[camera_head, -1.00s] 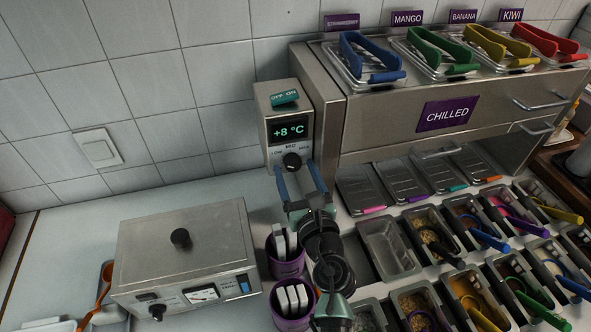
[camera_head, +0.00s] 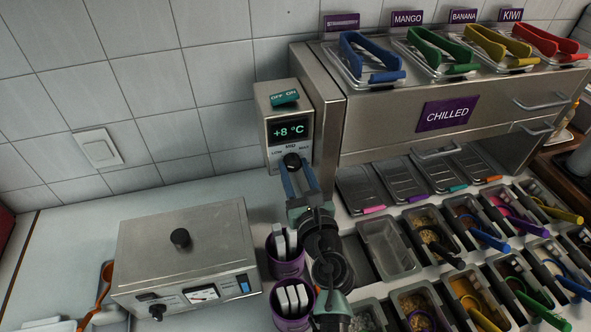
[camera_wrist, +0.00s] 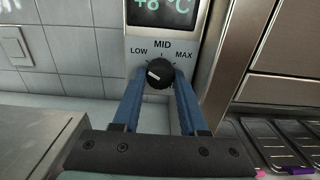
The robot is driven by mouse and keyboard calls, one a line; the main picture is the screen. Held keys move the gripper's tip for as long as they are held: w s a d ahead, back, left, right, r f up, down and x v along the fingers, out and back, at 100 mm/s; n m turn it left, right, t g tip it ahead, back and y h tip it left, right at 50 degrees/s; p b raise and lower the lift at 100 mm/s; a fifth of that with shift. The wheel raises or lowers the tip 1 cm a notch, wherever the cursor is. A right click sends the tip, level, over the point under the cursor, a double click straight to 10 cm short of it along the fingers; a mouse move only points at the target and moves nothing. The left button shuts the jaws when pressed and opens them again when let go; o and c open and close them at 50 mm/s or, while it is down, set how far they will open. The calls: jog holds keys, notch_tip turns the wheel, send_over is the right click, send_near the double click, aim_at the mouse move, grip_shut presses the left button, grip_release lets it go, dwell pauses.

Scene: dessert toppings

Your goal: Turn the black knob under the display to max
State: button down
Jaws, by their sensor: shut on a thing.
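The black knob (camera_wrist: 159,73) sits under the display (camera_head: 291,130), which reads +8 °C, on a steel control box. In the wrist view the knob is below the labels LOW, MID and MAX (camera_wrist: 184,54). Its white pointer mark is toward the left, on the LOW side. My gripper (camera_head: 297,166) has its two blue fingers on either side of the knob and is shut on it. In the wrist view the fingertips (camera_wrist: 159,76) touch the knob's left and right sides.
A green OFF/ON switch (camera_head: 285,98) is above the display. The steel chilled cabinet (camera_head: 400,127) stands close on the right. Purple cups (camera_head: 287,265) with white-handled items stand below my arm, and a steel box (camera_head: 185,240) with a knob is at left.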

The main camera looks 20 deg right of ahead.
jog(key=shift+m, duration=0.3)
jog(key=m+p, duration=0.3)
jog(key=m, duration=0.2)
jog(key=shift+r+p, duration=0.15)
jog(key=shift+p, duration=0.25)
jog(key=m+p, duration=0.3)
jog(key=m, duration=0.3)
jog(key=shift+m, duration=0.4)
jog(key=m+p, duration=0.3)
jog(key=m, duration=0.3)
jog(key=shift+m+p, duration=0.95)
jog(key=shift+m, duration=1.75)
jog(key=shift+c, duration=2.2)
grip_release()
